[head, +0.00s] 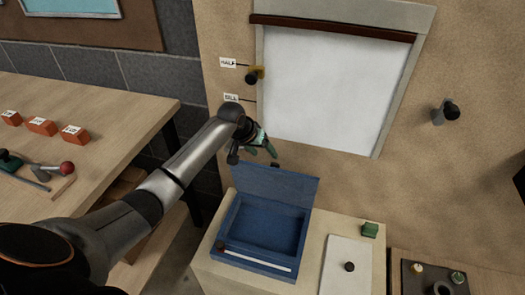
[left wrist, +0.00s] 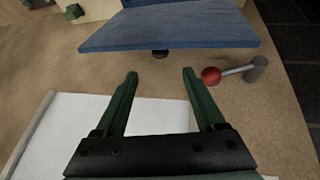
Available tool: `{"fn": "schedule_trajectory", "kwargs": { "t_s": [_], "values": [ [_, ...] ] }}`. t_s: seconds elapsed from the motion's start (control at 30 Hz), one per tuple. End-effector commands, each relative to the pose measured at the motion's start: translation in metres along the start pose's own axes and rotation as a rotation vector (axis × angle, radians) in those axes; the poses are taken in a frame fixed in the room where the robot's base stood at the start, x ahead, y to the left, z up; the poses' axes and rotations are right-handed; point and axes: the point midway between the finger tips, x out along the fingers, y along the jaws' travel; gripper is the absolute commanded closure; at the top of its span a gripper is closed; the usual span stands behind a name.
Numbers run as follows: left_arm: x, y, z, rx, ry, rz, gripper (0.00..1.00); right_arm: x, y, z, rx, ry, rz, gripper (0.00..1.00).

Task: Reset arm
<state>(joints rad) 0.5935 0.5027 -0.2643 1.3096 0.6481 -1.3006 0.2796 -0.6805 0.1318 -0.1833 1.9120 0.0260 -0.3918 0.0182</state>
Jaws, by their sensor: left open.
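My left gripper (head: 262,149) is raised in front of the tan wall, just above the open lid of a blue box. Its green fingers are spread with nothing between them, as the left wrist view (left wrist: 160,78) also shows. My left arm comes in from the lower left and stretches over the bench toward the wall. The blue lid (head: 275,186) stands tilted up behind the blue box; it also crosses the top of the left wrist view (left wrist: 170,26), beyond the fingertips. My right gripper is not in view.
A red ball on a grey rod (left wrist: 211,76) is close beside one fingertip. A white panel (head: 335,90) hangs on the wall. Orange blocks (head: 41,126) are on the wooden bench (head: 120,110). A green block (head: 370,230) is on the counter right of the box.

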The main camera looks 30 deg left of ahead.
Motion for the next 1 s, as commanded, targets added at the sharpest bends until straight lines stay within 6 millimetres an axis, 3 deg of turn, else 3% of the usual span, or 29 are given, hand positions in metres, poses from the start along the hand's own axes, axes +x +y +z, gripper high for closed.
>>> {"fn": "schedule_trajectory", "kwargs": {
  "t_s": [0.37, 0.53, 0.67, 0.8, 1.0],
  "values": [
    [0.001, 0.000, 0.000, 0.000, 0.000, 0.000, 0.29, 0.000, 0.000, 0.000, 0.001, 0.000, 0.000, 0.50],
    [0.015, 0.006, 0.022, 0.030, 0.002, 0.003, 0.29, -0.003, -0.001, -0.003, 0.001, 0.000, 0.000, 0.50],
    [0.038, 0.020, 0.070, 0.093, 0.023, 0.015, 0.29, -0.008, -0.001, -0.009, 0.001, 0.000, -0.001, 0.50],
    [0.054, 0.039, 0.134, 0.169, 0.066, 0.040, 0.29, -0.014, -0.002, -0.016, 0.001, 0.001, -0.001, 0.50],
    [0.050, 0.064, 0.222, 0.251, 0.141, 0.076, 0.29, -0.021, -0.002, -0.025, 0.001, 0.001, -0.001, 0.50]
  ]
}}
